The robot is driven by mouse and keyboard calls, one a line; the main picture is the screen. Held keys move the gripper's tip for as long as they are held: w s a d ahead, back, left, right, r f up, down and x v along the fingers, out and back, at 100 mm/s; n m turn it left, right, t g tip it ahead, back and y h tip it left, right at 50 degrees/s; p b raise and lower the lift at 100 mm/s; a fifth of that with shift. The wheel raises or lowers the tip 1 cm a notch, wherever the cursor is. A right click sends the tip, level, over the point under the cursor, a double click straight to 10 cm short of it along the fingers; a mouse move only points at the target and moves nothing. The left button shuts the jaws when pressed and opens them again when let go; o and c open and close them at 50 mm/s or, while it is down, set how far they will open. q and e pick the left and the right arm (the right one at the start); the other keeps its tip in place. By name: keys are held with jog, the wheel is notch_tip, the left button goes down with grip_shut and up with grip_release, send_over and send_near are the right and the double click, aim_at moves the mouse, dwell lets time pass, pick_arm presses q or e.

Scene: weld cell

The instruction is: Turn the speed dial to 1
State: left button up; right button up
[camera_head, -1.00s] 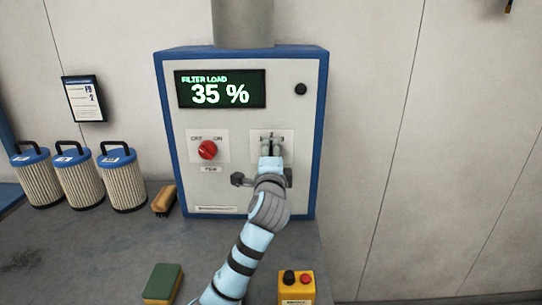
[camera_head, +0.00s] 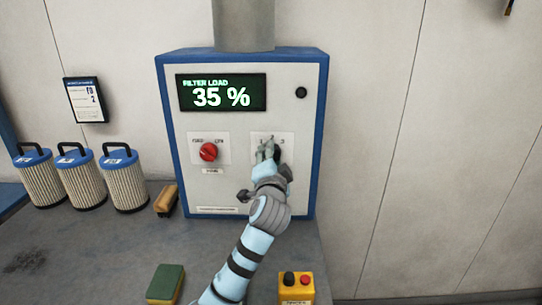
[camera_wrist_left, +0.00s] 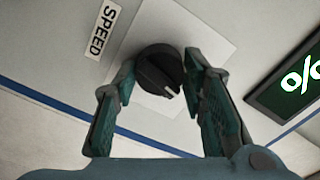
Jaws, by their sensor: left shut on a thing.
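The speed dial (camera_wrist_left: 159,71) is a black round knob with a white pointer mark, seen in the left wrist view on a light plate. Its pointer faces the lower right there, away from the SPEED label (camera_wrist_left: 103,30). My left gripper (camera_wrist_left: 162,85) has a finger on each side of the dial and is shut on it. In the head view my left gripper (camera_head: 268,153) covers most of the dial, just below the numbers 1, 2 and 3 on the dial plate (camera_head: 286,137). I cannot tell which number the pointer meets. My right gripper is not in view.
The control cabinet (camera_head: 236,122) has a display (camera_head: 221,94) reading FILTER LOAD 35 % and a red fan knob (camera_head: 208,152) left of the dial. Filter canisters (camera_head: 121,183), a brush (camera_head: 166,201), a sponge (camera_head: 165,284) and a yellow button box (camera_head: 296,289) stand on the bench.

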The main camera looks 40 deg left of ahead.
pick_arm(q)
jog(key=n+b, duration=0.2)
jog(key=n, duration=0.9)
jog(key=shift+n, duration=0.4)
jog(key=o, duration=1.2)
jog(key=v, duration=1.2)
jog(key=shift+d, duration=0.1)
